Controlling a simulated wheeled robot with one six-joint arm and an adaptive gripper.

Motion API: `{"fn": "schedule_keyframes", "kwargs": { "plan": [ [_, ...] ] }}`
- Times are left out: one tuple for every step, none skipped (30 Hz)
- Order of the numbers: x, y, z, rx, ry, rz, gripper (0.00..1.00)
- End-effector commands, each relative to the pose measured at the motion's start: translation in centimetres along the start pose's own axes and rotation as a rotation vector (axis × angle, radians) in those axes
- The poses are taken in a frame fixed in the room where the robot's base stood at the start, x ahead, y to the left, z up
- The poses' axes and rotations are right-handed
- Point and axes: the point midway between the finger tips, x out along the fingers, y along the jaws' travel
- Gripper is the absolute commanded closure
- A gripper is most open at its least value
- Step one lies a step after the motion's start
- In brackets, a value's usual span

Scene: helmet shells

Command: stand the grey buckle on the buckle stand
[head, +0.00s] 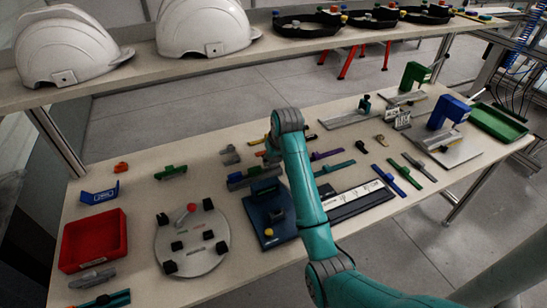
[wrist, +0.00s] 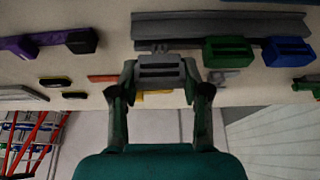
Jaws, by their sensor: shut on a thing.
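In the wrist view a grey buckle (wrist: 160,69), a small block with a slot, sits between the fingertips of my gripper (wrist: 160,78), which is shut on it. A long grey rail (wrist: 190,22), which looks like the buckle stand, lies just beyond the held buckle in that view. A green buckle (wrist: 228,51) and a blue buckle (wrist: 288,51) sit along the rail. The rail also shows in the head view (head: 236,184), left of my arm. I cannot tell whether the held buckle touches the rail.
A purple strap (head: 327,155) lies right of my arm. A dark blue fixture (head: 262,220), a round plate (head: 192,258) and a red tray (head: 95,240) occupy the near side. White helmet shells (head: 203,27) stand on the raised shelf behind. A small grey part (head: 229,156) lies beyond the rail.

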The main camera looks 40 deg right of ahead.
Motion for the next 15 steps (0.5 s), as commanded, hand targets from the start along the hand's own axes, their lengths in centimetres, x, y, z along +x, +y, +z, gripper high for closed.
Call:
{"fn": "schedule_keyframes", "kwargs": {
  "plan": [
    [0.12, 0.0, 0.06, 0.0, 0.0, 0.0, 0.8],
    [0.19, 0.0, 0.09, 0.0, 0.0, 0.0, 0.8],
    [0.27, 0.0, 0.12, 0.0, 0.0, 0.0, 0.8],
    [0.33, 0.0, 0.14, 0.0, 0.0, 0.0, 0.8],
    [0.39, 0.0, 0.17, 0.0, 0.0, 0.0, 0.8],
    [0.47, 0.0, 0.2, 0.0, 0.0, 0.0, 0.8],
    [0.53, 0.0, 0.23, 0.0, 0.0, 0.0, 0.8],
    [0.59, 0.0, 0.25, 0.0, 0.0, 0.0, 0.8],
    [0.68, 0.0, 0.29, 0.0, 0.0, 0.0, 0.8],
    [0.74, 0.0, 0.32, 0.0, 0.0, 0.0, 0.8],
    [0.8, 0.0, 0.34, 0.0, 0.0, 0.0, 0.8],
    [0.87, 0.0, 0.38, 0.0, -0.001, 0.0, 0.8],
    [0.94, 0.0, 0.4, 0.0, -0.001, 0.0, 0.8],
    [0.99, 0.0, 0.43, 0.0, -0.001, 0.0, 0.8],
    [1.07, -0.01, 0.46, 0.0, -0.001, 0.0, 0.8]
  ]
}}
